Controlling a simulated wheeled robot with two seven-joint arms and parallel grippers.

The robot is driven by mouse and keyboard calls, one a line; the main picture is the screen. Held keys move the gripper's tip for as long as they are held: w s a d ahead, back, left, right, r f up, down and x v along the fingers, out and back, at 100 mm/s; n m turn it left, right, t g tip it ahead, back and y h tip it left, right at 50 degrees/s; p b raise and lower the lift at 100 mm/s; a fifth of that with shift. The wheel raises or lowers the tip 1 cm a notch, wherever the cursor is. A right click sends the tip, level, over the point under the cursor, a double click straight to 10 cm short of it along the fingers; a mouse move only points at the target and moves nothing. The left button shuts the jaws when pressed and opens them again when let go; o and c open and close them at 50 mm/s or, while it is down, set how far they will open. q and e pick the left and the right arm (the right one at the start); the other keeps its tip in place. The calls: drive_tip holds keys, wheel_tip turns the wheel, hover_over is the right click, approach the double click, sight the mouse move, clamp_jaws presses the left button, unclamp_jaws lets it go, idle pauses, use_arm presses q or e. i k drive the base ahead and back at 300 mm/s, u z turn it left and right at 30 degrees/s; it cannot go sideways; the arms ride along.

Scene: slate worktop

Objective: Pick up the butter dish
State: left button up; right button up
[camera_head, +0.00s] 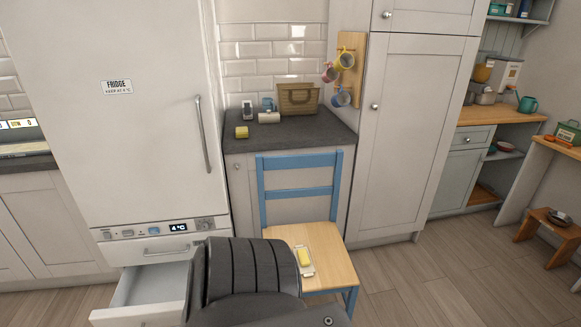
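A pale dish with a yellow block of butter, which looks like the butter dish (307,271), lies on the wooden seat of a blue-framed chair (335,263). It sits towards the left-middle of the seat, and no lid shows on it. A dark ribbed part of my own body fills the bottom middle of the view, close to the left of the seat. Neither of my grippers shows in the head view.
A white fridge (120,140) is at left, with an open drawer (150,290) below. Floor right of the chair is clear.

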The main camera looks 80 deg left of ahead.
sight(306, 268)
drive_tip(key=u, duration=0.8)
drive_tip(key=i, duration=0.7)
drive_tip(key=u, duration=0.8)
